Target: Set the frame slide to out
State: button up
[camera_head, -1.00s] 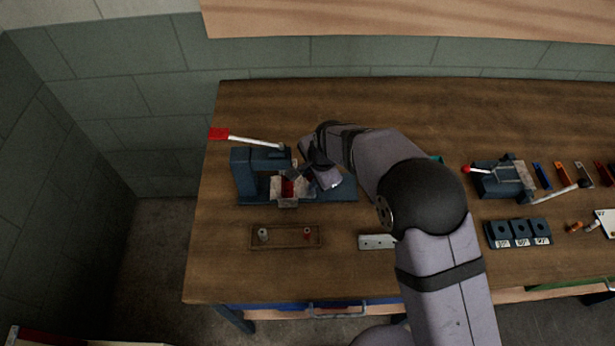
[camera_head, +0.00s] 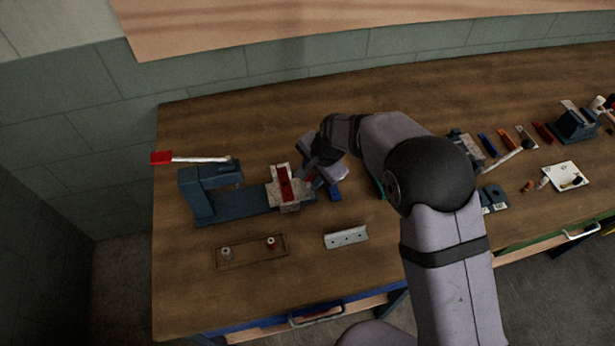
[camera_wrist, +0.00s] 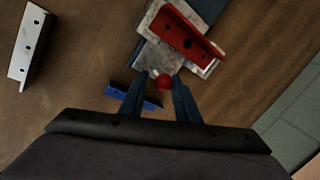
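The frame slide (camera_head: 274,194) is a pale metal carriage at the right end of a blue press base (camera_head: 238,207), clear of the press head (camera_head: 210,176). A red channel piece (camera_head: 285,185) lies on it. In the wrist view the slide (camera_wrist: 157,58) carries the red piece (camera_wrist: 190,36), with a round red knob (camera_wrist: 164,82) at its near end. My gripper (camera_wrist: 160,78) has its two fingers parted, one on each side of the knob, with a visible gap on the left. In the head view my gripper (camera_head: 312,163) is at the slide's right side, partly hidden.
A blue bracket (camera_head: 335,191) lies close by my gripper. A silver angle strip (camera_head: 346,237) and a shallow wooden tray (camera_head: 250,251) with two small pegs lie in front. The table behind is clear.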

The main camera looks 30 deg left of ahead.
jog(key=shift+s+a+r, duration=0.1)
jog(key=shift+s, duration=0.05)
jog(key=b+v, duration=0.2)
jog(key=v, duration=0.5)
dwell(0.3)
jog(key=d+n+h, duration=0.1)
jog(key=d+h, duration=0.1)
jog(key=d, duration=2.2)
jog(key=s+d+f+n+g+h, duration=0.1)
jog(key=s+d+n, duration=0.1)
jog(key=s+d, duration=1.1)
jog(key=d, duration=0.3)
jog(key=shift+s+d+f+n, duration=0.2)
jog(key=shift+d+n, duration=0.1)
